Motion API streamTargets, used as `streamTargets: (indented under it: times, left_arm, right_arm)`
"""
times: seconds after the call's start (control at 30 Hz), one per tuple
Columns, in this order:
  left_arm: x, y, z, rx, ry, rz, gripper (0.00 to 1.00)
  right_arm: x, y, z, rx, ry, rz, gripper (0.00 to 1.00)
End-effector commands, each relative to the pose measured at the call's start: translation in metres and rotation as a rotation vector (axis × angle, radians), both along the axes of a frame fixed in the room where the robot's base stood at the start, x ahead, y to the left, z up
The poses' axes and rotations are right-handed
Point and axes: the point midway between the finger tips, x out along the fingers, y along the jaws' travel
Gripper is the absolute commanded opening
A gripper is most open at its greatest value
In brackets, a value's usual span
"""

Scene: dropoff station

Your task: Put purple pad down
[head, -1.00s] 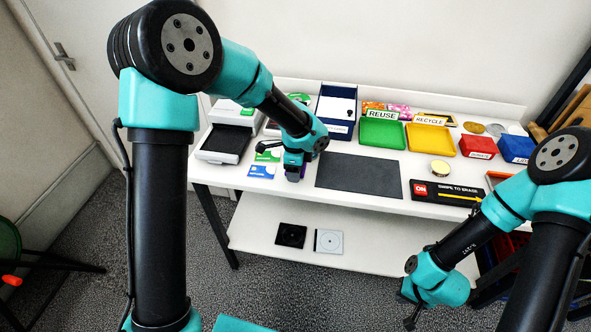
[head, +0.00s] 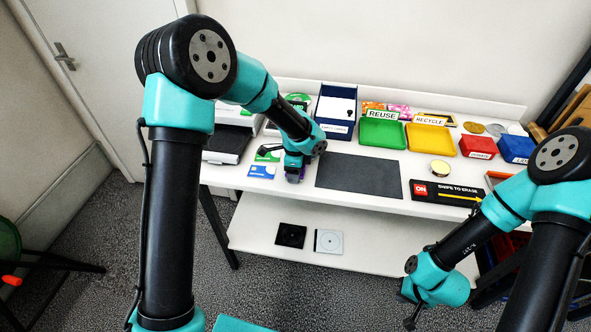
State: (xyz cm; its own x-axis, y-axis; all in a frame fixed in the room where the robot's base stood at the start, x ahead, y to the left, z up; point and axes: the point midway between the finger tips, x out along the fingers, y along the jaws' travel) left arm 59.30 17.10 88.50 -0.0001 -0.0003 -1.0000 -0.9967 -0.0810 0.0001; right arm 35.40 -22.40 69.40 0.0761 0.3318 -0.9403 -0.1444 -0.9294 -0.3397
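My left gripper (head: 295,173) is over the white table's front part, just left of the dark grey mat (head: 358,175). A small purple pad (head: 301,172) shows at its fingertips, mostly hidden by the gripper; the fingers appear shut on it. I cannot tell whether the pad touches the tabletop. My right gripper (head: 411,312) hangs low in front of the table's lower shelf, away from the pad, and its fingers are too small and dark to read.
Blue and green cards (head: 262,171) lie just left of the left gripper. Behind are a blue box (head: 336,112), the green REUSE tray (head: 382,133) and the yellow RECYCLE tray (head: 430,140). A black ON panel (head: 446,192) lies to the right. The dark mat is bare.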

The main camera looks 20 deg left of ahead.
Motion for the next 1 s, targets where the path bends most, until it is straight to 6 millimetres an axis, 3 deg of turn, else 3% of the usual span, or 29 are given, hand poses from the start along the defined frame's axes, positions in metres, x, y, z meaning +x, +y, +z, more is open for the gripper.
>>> streamTargets:
  times: [0.8,0.83,1.0]
  left_arm:
    - [-0.001,0.001,-0.016,-0.001,0.005,0.002,0.38]
    - [-0.001,0.001,-0.016,-0.001,0.005,0.003,0.66]
    - [-0.003,0.002,-0.017,-0.002,0.009,0.004,0.83]
  right_arm:
    - [0.0,0.0,0.0,0.0,0.0,0.0,0.0]
    - [0.0,0.0,0.0,0.0,0.0,0.0,0.0]
    - [0.0,0.0,0.0,0.0,0.0,0.0,0.0]
